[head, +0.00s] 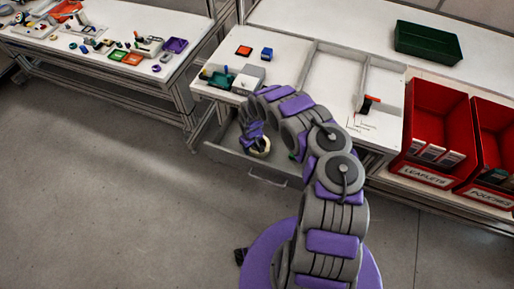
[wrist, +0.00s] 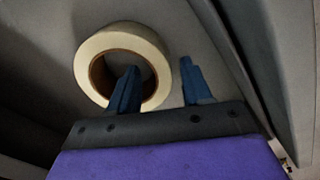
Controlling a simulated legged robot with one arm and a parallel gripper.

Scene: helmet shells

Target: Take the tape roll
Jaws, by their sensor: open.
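The tape roll (wrist: 92,50) is a cream ring with a brown core, lying flat in a grey drawer in the wrist view. My gripper (wrist: 158,82) is open over it. One blue finger shows over the roll's hole, the other to the right outside the ring, so the roll's right wall lies between them in the picture. I cannot tell how deep the fingertips reach. In the head view part of the tape roll (head: 262,147) shows in the open drawer (head: 235,158), just under my gripper (head: 257,141); my arm hides much of the drawer.
The drawer wall (wrist: 240,50) runs close to the right of my gripper in the wrist view. Above the drawer is a white workbench (head: 290,45) with small parts and a green bin (head: 427,42). Red bins (head: 436,125) stand at right. A second table (head: 105,45) is at left.

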